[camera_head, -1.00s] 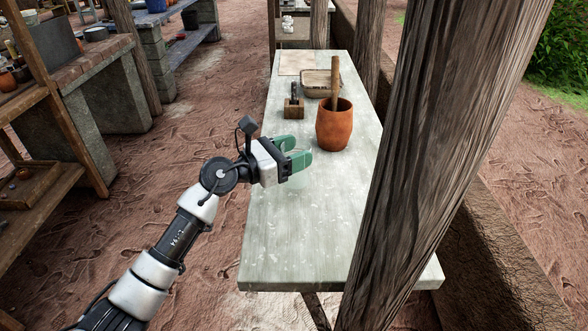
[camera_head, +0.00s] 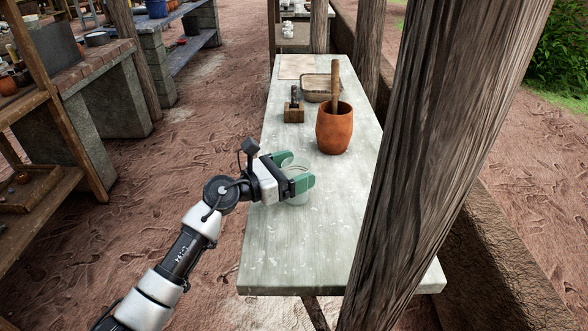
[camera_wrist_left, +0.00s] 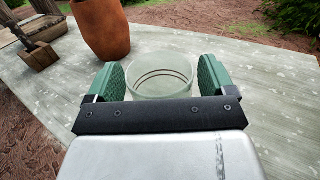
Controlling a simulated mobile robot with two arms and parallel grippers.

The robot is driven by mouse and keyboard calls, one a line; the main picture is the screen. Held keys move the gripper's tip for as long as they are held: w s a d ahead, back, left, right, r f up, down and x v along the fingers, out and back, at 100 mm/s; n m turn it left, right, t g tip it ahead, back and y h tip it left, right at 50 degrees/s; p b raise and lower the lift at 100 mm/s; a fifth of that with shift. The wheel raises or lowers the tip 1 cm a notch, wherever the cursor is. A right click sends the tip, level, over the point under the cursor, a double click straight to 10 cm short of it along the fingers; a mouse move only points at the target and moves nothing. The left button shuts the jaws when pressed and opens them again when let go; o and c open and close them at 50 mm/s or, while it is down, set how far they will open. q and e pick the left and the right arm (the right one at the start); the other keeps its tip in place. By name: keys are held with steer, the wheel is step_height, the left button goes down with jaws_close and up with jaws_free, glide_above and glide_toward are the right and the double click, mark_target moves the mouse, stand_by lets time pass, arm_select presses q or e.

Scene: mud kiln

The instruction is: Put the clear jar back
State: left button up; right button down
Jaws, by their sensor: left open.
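The clear jar (camera_head: 297,199) stands on the pale tabletop near its left edge, seen in the head view. My left gripper (camera_head: 298,170) is open, with its green fingers on either side of the jar. In the left wrist view the jar's round rim (camera_wrist_left: 162,72) shows between the two fingers, with a small gap visible on each side. Its lower part is hidden behind the gripper body. My right gripper is in neither view.
A terracotta pot (camera_head: 334,131) with a wooden pestle stands farther back on the table (camera_head: 290,262). A small wooden block holder (camera_head: 293,113) and a shallow dish (camera_head: 318,92) are beyond it. A thick wooden post (camera_head: 440,150) rises at the right. The table's near end is clear.

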arm_select(q)
steer(key=shift+r, duration=0.25)
steer(key=v, duration=1)
steer(key=shift+s+a+f+b, duration=0.2)
steer(key=shift+a+b, duration=0.1)
steer(key=shift+b, duration=0.05)
steer(key=shift+s+a+r, duration=0.1)
steer(key=shift+s+a, duration=0.25)
steer(key=shift+a, duration=0.2)
